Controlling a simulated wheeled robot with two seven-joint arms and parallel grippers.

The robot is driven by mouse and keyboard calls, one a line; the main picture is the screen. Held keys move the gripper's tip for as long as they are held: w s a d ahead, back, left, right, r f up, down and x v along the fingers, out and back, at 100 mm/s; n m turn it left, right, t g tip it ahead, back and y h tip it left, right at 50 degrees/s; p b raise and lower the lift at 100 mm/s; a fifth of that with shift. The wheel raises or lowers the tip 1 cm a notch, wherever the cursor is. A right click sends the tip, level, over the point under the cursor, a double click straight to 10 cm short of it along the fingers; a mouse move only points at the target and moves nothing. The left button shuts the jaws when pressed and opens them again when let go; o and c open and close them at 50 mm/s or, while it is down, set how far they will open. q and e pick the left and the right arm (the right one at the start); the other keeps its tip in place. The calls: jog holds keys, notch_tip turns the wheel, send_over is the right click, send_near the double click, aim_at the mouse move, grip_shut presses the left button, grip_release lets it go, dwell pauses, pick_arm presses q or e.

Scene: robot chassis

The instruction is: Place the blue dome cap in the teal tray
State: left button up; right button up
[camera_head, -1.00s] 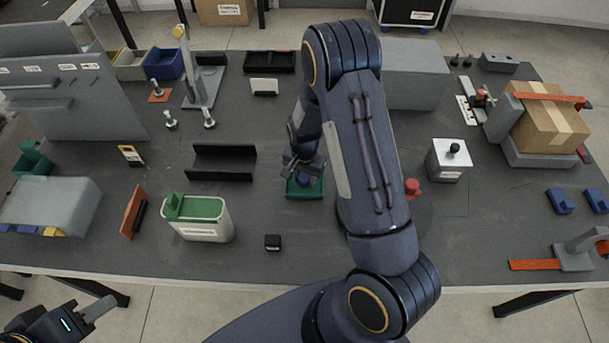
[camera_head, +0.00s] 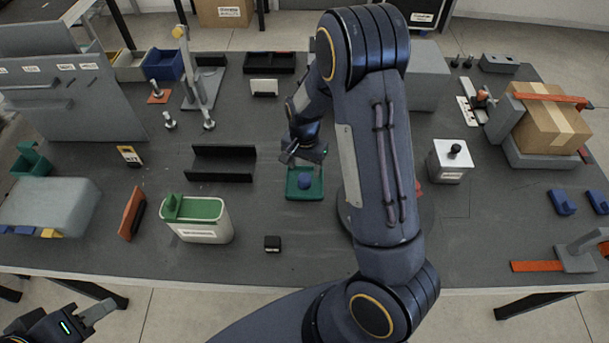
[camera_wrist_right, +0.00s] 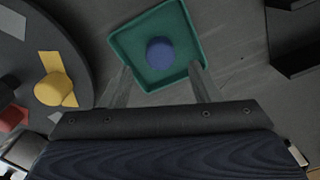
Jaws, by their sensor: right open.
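The blue dome cap (camera_head: 305,183) lies in the teal tray (camera_head: 291,194), near its middle, and nothing grips it. The cap (camera_wrist_right: 160,53) and the tray (camera_wrist_right: 125,42) also show in the right wrist view, with the cap ahead of the fingertips. My right gripper (camera_head: 303,156) is above the far edge of the tray; its two fingers (camera_wrist_right: 160,80) are apart and empty, with the cap beyond them. My left gripper (camera_head: 98,312) is at the lower left, off the table; its finger opening is not clear.
A round dark turntable (camera_wrist_right: 35,25) with a yellow piece (camera_wrist_right: 55,82) is close to the right gripper. A black channel bracket (camera_head: 222,176) stands left of the tray, and a green-topped bin (camera_head: 205,232) stands nearer. The table in front of the tray is mostly clear.

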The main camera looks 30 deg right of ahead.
aim_at(304, 177)
jog(key=s+a+r+n+t+y, duration=0.15)
jog(key=s+r, duration=0.35)
jog(key=r, duration=0.8)
jog(key=s+a+r+n+t+y, duration=0.1)
jog(key=s+a+r+n+t, duration=0.1)
jog(key=s, duration=0.6)
jog(key=s+a+r+n+t+y, duration=0.1)
jog(key=s+a+r+n+t, duration=0.1)
jog(key=s+r+n, duration=0.3)
jog(key=s+a, duration=0.1)
jog(key=s, duration=0.3)
jog(key=shift+a+r+n, duration=0.2)
jog(key=shift+a+n, duration=0.15)
jog(key=shift+a, duration=0.05)
